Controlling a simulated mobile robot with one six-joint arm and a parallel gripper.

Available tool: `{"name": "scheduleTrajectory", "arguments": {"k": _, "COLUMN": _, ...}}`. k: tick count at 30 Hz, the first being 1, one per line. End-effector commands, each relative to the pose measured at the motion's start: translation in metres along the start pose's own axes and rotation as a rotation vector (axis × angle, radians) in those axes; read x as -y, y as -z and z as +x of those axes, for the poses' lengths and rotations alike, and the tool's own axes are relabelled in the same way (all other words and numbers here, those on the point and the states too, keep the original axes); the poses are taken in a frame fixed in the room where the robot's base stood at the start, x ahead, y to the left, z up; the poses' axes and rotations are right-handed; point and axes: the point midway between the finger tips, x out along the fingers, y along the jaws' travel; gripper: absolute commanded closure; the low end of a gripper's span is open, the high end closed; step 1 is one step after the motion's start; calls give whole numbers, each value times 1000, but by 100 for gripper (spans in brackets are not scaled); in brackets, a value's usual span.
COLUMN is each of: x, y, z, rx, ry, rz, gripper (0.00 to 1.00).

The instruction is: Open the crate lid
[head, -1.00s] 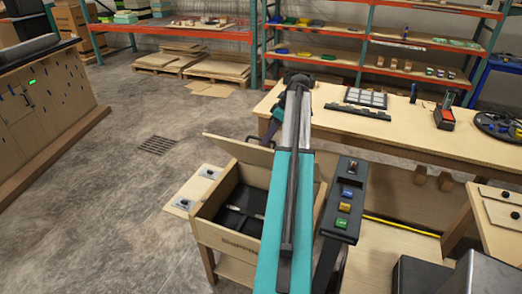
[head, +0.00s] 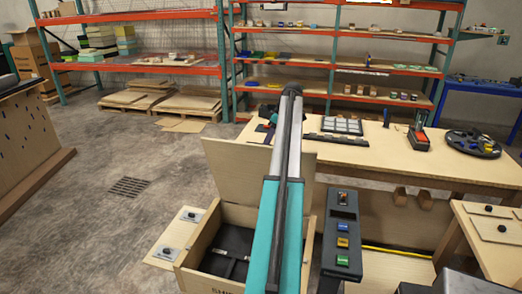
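The wooden crate (head: 205,281) stands low in front of me, partly covered by my arm. Its lid (head: 232,170) stands up steeply at the crate's far side, so the crate is open from above. Dark contents with a pale strap or bar (head: 230,254) show inside. My arm reaches forward over the crate, across the lid's right part.
A control box (head: 342,235) with coloured buttons stands right of my arm. A pale side panel with dark knobs (head: 179,238) is left of the crate. A workbench (head: 370,160) with a key tray and a dark round tray lies beyond. Open floor is at left.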

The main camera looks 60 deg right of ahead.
Motion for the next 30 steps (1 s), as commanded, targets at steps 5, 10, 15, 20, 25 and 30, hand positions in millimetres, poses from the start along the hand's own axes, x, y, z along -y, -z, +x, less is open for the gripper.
{"name": "scheduleTrajectory", "arguments": {"k": 5, "x": -10, "y": -7, "z": 5, "rx": 3, "ry": 1, "rz": -1, "gripper": 100}}
{"name": "scheduleTrajectory", "arguments": {"k": 10, "x": -12, "y": -8, "z": 3, "rx": 1, "ry": 1, "rz": -1, "gripper": 100}}
{"name": "scheduleTrajectory", "arguments": {"k": 15, "x": -12, "y": -10, "z": 2, "rx": 0, "ry": 0, "rz": 0, "gripper": 100}}
{"name": "scheduleTrajectory", "arguments": {"k": 20, "x": -12, "y": -10, "z": 1, "rx": -1, "ry": 0, "rz": 2, "gripper": 77}}
{"name": "scheduleTrajectory", "arguments": {"k": 25, "x": -12, "y": -12, "z": -2, "rx": -2, "ry": -1, "rz": 5, "gripper": 71}}
{"name": "scheduleTrajectory", "arguments": {"k": 30, "x": -11, "y": -12, "z": -5, "rx": -2, "ry": -1, "rz": 7, "gripper": 71}}
